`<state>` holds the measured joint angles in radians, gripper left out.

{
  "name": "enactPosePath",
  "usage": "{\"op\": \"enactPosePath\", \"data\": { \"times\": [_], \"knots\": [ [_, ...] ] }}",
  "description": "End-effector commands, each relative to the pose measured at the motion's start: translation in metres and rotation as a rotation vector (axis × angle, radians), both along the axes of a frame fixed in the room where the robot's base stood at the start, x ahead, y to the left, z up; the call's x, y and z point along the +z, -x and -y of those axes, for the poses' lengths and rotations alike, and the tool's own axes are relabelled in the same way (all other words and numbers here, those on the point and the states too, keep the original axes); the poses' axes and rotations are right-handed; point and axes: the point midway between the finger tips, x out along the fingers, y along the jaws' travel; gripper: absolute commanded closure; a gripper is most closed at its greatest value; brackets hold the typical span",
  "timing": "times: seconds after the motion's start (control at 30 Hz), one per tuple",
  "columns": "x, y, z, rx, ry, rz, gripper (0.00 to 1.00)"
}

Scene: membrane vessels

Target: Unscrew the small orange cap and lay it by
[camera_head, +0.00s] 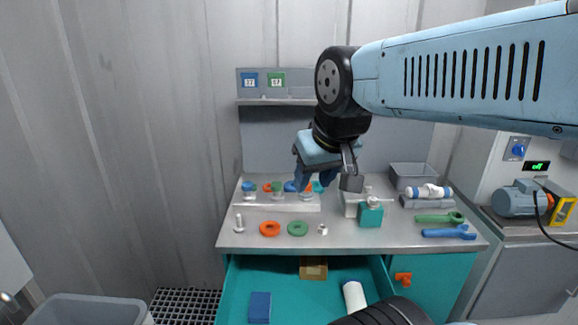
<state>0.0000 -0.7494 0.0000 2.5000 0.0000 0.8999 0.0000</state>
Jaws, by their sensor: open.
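Small coloured caps or fittings stand in a row on a pale raised block (262,203) on the bench. One small orange piece (267,187) is left of a green one. Another bit of orange (308,188) shows between my gripper's fingers. I cannot tell for sure which is the small orange cap or whether it is screwed on. My gripper (313,183) is open, pointing down over the right part of the row. Its fingers partly hide what lies behind them. I cannot tell whether they touch anything.
On the bench front lie an orange ring (269,229) and a green ring (297,228). An open teal drawer (290,290) juts out below.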

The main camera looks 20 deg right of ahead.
Motion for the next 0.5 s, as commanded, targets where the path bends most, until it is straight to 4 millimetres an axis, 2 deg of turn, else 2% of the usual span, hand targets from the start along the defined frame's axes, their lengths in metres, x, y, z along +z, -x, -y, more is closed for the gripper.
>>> {"op": "enactPosePath", "data": {
  "times": [0.3,0.5],
  "knots": [
    [0.0001,0.0002,0.0000,0.000,0.000,0.001,0.57],
    [0.0013,-0.0053,0.0008,0.033,0.034,-0.010,0.39]
  ]
}}
